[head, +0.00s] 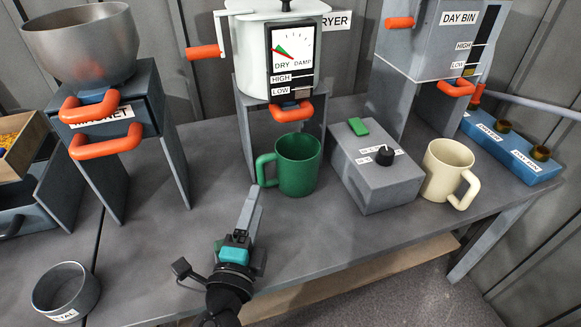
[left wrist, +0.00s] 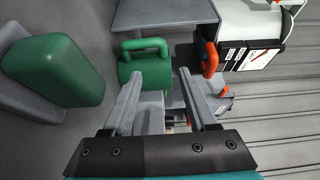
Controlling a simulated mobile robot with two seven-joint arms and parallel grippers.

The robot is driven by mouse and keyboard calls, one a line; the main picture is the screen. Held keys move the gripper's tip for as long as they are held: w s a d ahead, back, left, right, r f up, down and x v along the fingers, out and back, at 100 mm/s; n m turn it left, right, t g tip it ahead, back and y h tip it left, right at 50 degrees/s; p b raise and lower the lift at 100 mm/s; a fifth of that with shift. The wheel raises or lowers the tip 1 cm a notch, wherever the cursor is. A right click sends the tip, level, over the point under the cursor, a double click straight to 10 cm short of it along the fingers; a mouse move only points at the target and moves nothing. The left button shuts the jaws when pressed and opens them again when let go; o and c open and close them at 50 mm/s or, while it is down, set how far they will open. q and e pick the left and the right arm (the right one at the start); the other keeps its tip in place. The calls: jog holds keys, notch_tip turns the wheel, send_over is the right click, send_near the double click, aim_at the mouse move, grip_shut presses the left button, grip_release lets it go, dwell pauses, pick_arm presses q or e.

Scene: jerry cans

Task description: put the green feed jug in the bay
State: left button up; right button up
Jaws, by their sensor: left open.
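The green feed jug (head: 299,166) stands upright on the grey bench below the dryer's front, its handle pointing left. It also shows in the left wrist view (left wrist: 134,71), beyond my fingertips. My left gripper (head: 250,195) is in front and to the left of the jug, near the handle side. Its fingers are apart in the left wrist view (left wrist: 160,80), with nothing gripped. I cannot tell from the frames which spot is the bay. My right gripper is not in view.
The dryer (head: 252,60) stands behind the jug. A grey control box (head: 378,185) with a black knob and a cream jug (head: 446,170) are to the right. A metal cup (head: 66,290) is at front left. The bench between it and my left gripper is clear.

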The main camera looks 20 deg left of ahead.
pick_arm(q)
send_near(269, 160)
jog(key=w, duration=0.3)
jog(key=shift+a+f, duration=0.2)
jog(key=shift+f, duration=0.15)
jog(key=shift+w+a+r, duration=0.1)
jog(key=shift+w+a, duration=0.05)
jog(key=shift+w, duration=1.1)
jog(key=shift+w+a+r, duration=0.1)
jog(key=shift+w+a, duration=0.05)
jog(key=shift+w, duration=1.4)
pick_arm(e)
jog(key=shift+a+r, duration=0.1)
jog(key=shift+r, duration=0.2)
pick_arm(q)
jog(key=shift+c, duration=0.3)
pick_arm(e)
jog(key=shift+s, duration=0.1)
pick_arm(q)
grip_shut()
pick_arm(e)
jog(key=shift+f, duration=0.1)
